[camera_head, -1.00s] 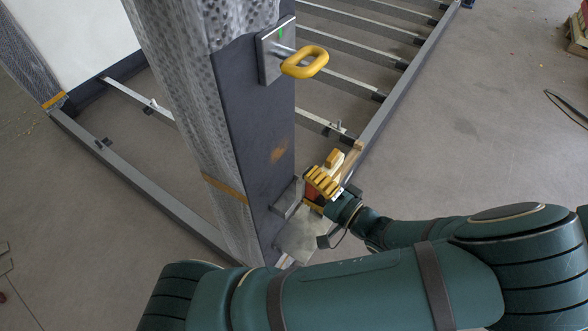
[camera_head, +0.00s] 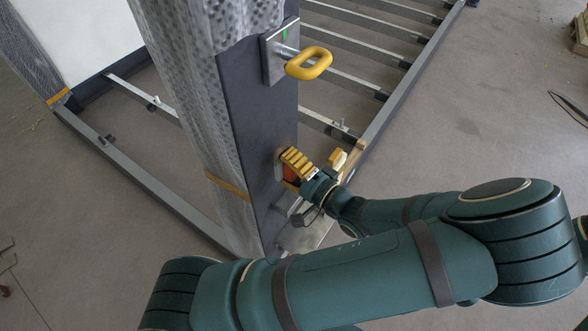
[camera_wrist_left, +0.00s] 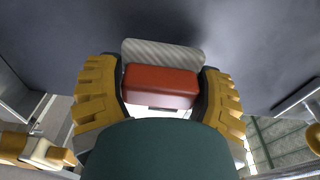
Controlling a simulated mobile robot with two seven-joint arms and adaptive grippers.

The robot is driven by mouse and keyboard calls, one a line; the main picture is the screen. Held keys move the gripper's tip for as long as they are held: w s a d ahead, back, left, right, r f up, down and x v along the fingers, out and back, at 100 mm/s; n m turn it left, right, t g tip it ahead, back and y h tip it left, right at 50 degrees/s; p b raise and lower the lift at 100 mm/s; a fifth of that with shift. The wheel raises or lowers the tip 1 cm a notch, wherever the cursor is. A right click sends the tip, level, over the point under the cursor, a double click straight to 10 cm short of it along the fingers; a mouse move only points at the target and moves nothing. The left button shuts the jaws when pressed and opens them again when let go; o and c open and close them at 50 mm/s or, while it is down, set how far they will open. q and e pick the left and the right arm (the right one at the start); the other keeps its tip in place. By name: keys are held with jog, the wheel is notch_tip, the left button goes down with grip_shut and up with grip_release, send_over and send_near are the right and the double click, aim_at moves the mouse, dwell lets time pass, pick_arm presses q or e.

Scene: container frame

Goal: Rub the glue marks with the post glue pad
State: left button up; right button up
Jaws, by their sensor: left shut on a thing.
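The post (camera_head: 262,90) has a dark flat face. My left gripper (camera_head: 290,168), with yellow ribbed fingers, is at this face, below the yellow loop handle. It is shut on the post glue pad (camera_wrist_left: 160,86), a red block with a grey striped plate (camera_wrist_left: 162,53) on its front. The plate is at or very near the dark face; I cannot tell whether it touches. In the head view the pad (camera_head: 290,174) shows partly behind the fingers. The brownish glue mark is mostly hidden by the gripper and pad.
The yellow loop handle (camera_head: 309,63) juts out from a metal plate above my gripper. A small bracket (camera_head: 287,205) is low on the post. The floor at right is mostly clear.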

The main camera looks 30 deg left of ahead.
aim_at(293, 138)
pick_arm(q)
jog(key=shift+w+a, duration=0.1)
jog(key=shift+a, duration=0.95)
dwell(0.7)
jog(key=shift+w+d+b, duration=0.15)
jog(key=shift+w+b, duration=0.05)
jog(key=shift+w, duration=1.8)
jog(key=shift+w+d+b, duration=0.15)
jog(key=shift+w, duration=1.85)
jog(key=shift+d, duration=0.1)
jog(key=shift+s, duration=0.1)
jog(key=shift+s+a, duration=0.2)
jog(key=shift+s, duration=1.8)
jog(key=shift+s+a, duration=0.2)
jog(key=shift+s, duration=1.75)
jog(key=d, duration=0.6)
jog(key=shift+s+p, duration=0.2)
jog(key=shift+p, duration=0.25)
